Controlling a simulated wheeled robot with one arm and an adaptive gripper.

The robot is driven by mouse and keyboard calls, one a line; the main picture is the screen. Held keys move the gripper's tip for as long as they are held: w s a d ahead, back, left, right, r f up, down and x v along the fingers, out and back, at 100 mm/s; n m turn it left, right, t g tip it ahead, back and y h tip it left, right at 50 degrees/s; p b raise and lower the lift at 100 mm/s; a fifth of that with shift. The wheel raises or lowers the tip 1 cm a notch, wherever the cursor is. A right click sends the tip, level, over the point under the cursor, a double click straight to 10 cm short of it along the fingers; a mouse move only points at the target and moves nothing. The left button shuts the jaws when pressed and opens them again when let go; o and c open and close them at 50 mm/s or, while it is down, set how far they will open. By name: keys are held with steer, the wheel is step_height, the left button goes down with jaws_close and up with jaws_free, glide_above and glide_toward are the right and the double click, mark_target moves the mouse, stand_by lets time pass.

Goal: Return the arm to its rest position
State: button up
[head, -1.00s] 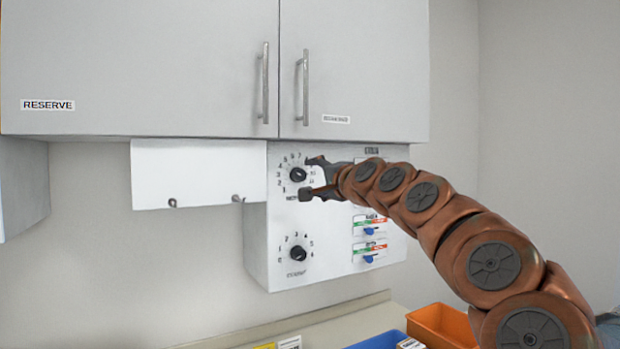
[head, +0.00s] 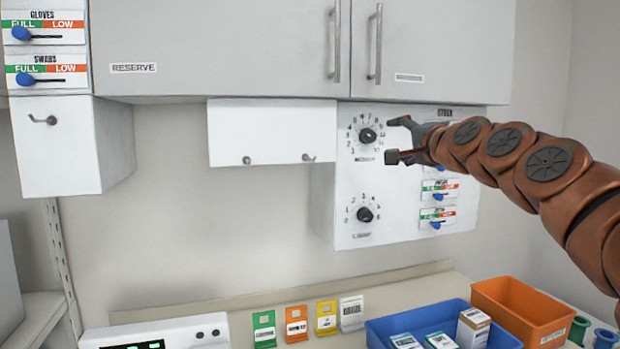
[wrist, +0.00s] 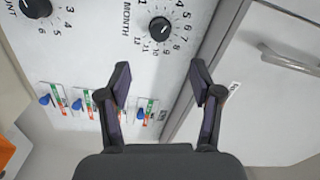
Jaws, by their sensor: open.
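My gripper (head: 400,140) is open and empty in front of the white control panel (head: 400,226), at the level of its upper dial. The black upper dial (head: 367,135) stands just left of the fingertips in the head view. In the wrist view the open fingers (wrist: 162,85) point toward the panel, and the MONTH dial (wrist: 159,28) shows beyond them, apart from them. My arm stretches in from the right edge of the head view. Part of the panel's right column of sliders is hidden behind it.
Grey cabinets (head: 220,50) hang above the panel. A white hook box (head: 270,133) is left of it. Below are a blue bin (head: 385,335) with boxes, an orange bin (head: 535,305) and several coloured cards (head: 297,323). A second hook box (head: 60,150) hangs far left.

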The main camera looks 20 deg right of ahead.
steer(key=a+f+n+g+y, duration=0.2)
steer(key=a+f+n, duration=0.1)
steer(key=a+f, duration=0.3)
steer(key=a+f+n+g+y, duration=0.2)
steer(key=a+f+n, duration=0.1)
steer(key=a, duration=0.6)
steer(key=s+a+f+n+g, duration=0.2)
steer(key=s+a+f+g, duration=0.1)
steer(key=a+f, duration=0.35)
steer(key=s+a+f+n+g, duration=0.25)
steer(key=s+a+f, duration=0.2)
steer(key=f, duration=0.35)
steer(key=s+f+n+g+h, duration=0.1)
steer(key=s+f+g, duration=0.4)
steer(key=s+f, duration=0.6)
steer(key=s+a+f+n+g+h+p, duration=0.1)
steer(key=s+f+n+g, duration=0.3)
steer(key=s+f, duration=0.7)
steer(key=s+g, duration=0.1)
steer(key=s, duration=0.5)
steer(key=shift+s, duration=0.2)
steer(key=shift+a+f+n, duration=0.1)
steer(key=shift+n, duration=0.15)
